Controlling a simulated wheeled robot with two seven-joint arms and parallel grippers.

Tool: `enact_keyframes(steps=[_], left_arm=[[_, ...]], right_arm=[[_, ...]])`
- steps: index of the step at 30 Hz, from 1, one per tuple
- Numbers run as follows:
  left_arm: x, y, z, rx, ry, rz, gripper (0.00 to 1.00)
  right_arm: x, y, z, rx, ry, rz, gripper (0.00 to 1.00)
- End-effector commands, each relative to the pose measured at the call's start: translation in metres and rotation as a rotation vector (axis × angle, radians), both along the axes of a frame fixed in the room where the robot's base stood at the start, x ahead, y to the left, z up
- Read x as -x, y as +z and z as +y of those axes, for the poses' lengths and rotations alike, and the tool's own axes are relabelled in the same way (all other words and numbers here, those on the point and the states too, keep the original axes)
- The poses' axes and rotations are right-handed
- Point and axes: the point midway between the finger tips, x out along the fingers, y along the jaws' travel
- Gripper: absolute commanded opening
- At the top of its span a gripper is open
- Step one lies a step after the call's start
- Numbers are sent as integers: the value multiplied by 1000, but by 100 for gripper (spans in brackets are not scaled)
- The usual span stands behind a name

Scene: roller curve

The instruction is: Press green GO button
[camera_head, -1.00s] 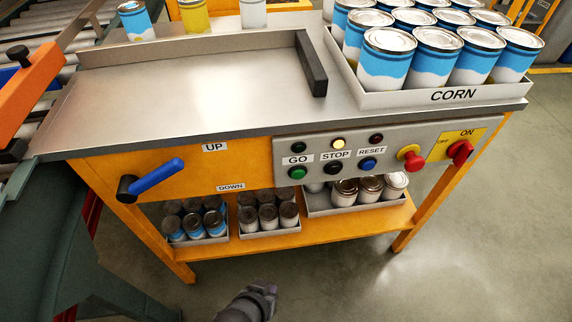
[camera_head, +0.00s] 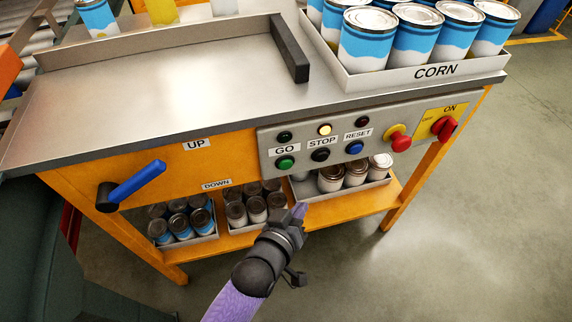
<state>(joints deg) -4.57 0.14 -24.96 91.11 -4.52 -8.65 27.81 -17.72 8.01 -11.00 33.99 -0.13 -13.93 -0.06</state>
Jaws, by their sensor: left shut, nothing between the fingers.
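The green GO button (camera_head: 285,162) is on the left of the grey control panel (camera_head: 268,148), on the front of the orange workbench. It sits under the GO label, with a dark green lamp above it. My left gripper (camera_head: 300,210) is shut and empty. In the picture it is below and slightly right of the button, in front of the lower shelf, apart from the panel. The button is in plain sight. My right gripper is not in view.
The black STOP button (camera_head: 320,155), blue RESET button (camera_head: 354,147), red knob (camera_head: 399,140) and red ON/OFF switch (camera_head: 444,128) are to the right. The blue lever (camera_head: 137,181) is left. The CORN tray (camera_head: 400,83) stands above on the metal top.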

Motion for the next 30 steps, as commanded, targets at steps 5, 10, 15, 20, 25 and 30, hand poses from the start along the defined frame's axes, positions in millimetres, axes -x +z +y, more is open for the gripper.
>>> enact_keyframes(steps=[5, 10, 15, 20, 25, 30], left_arm=[[-25, -4, 9, -3, 0, -1, 0], [-48, -4, 16, -4, 0, 0, 0], [-66, -2, 22, -3, 0, 0, 0], [-74, -1, 24, -3, 0, 2, 0], [-74, -1, 25, -2, 1, 2, 0], [-74, 0, 24, -2, 1, 2, 0]], right_arm=[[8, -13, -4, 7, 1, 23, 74], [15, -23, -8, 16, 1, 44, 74], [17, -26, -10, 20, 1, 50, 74], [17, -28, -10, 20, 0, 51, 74], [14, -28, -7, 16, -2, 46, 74], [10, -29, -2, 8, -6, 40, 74]])
